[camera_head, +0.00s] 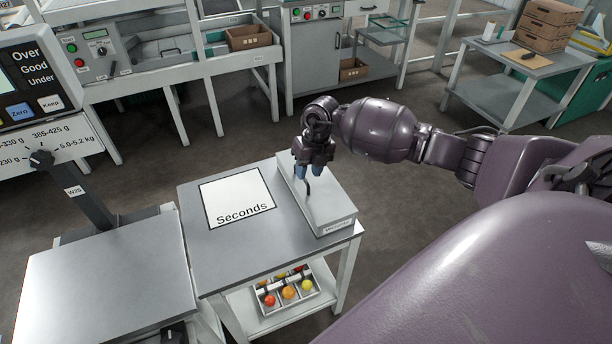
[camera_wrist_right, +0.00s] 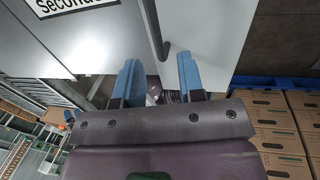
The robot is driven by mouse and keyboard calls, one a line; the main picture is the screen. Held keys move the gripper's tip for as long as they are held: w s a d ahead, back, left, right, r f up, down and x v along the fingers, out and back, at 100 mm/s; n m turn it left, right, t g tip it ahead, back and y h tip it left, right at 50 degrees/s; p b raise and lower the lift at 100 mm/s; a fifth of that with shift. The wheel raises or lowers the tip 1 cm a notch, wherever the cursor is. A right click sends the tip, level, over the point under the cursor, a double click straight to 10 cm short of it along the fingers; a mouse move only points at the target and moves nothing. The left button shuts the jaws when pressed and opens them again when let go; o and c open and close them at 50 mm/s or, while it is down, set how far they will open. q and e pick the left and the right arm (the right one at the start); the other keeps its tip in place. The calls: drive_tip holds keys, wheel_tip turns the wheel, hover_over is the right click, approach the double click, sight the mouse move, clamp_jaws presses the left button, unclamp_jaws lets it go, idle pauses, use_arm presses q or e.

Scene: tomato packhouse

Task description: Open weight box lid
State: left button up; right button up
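The weight box (camera_head: 325,215) is a long, low grey box on the right side of the small table, and its lid looks closed. A dark handle (camera_head: 308,188) stands on the lid; it also shows in the right wrist view (camera_wrist_right: 152,30). My right gripper (camera_head: 308,172) is above the far half of the lid, fingers pointing down at the handle. In the right wrist view my right gripper (camera_wrist_right: 159,64) has its blue fingers apart, with the handle's end just beyond the gap between the tips. Whether the fingers touch the lid is unclear.
A white "Seconds" sheet (camera_head: 237,198) lies left of the box on the table (camera_head: 206,272). A tray of tomatoes (camera_head: 313,296) sits on the lower shelf. A scale with a flat platform (camera_head: 105,280) stands at left. Cartons (camera_wrist_right: 278,130) show in the wrist view.

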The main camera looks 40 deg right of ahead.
drive_tip(key=shift+w+a+f, duration=0.1)
drive_tip(key=shift+a+f, duration=0.1)
drive_tip(key=shift+f, duration=0.9)
drive_tip(key=shift+c, duration=0.3)
clamp_jaws()
